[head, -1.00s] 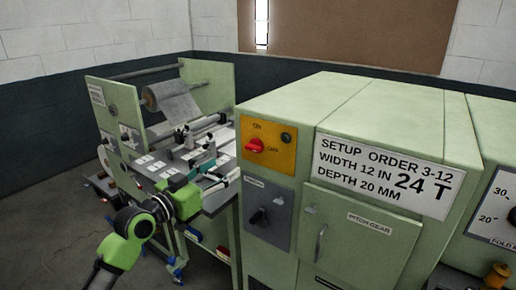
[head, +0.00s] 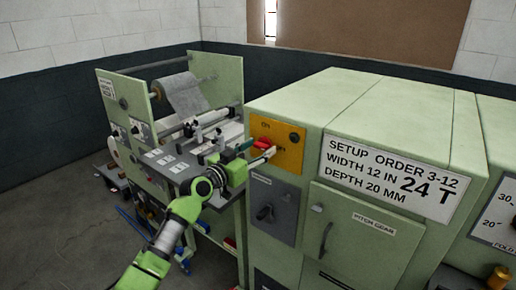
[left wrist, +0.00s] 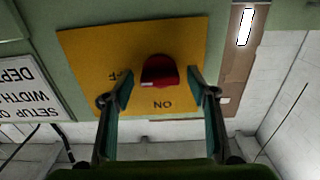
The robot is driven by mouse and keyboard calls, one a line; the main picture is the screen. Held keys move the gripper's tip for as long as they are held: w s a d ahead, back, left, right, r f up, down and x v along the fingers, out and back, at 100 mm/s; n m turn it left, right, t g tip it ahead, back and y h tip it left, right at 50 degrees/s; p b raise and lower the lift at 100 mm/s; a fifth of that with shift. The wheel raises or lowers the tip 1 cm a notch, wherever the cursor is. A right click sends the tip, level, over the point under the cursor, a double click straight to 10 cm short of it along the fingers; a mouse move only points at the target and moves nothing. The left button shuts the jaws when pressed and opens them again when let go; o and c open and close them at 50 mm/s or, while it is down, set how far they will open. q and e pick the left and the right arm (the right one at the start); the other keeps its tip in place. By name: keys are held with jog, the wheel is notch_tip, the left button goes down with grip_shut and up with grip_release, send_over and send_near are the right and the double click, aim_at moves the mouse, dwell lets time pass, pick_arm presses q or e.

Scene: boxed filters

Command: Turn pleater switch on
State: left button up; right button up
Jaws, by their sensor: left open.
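The pleater switch is a red knob (head: 262,143) on a yellow plate (head: 291,153) marked ON above and OFF at the right, on the green machine's front. In the left wrist view, the knob (left wrist: 159,70) and plate (left wrist: 88,57) appear upside down. My left gripper (head: 260,151) is at the plate. In the left wrist view, its open fingers (left wrist: 159,78) stand on both sides of the knob, with a gap on each side. My fingers partly cover the OFF label. I cannot tell how deep they reach. My right gripper is not in view.
Below the plate is a grey panel with a black knob (head: 264,212). To the right are a setup order sign (head: 390,178) and a pitch gear door (head: 345,235). A roll stand with film (head: 185,95) is at the left. Open floor (head: 50,215) lies at the far left.

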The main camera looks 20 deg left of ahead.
pick_arm(q)
jog(key=shift+c, duration=0.7)
jog(key=c, duration=1)
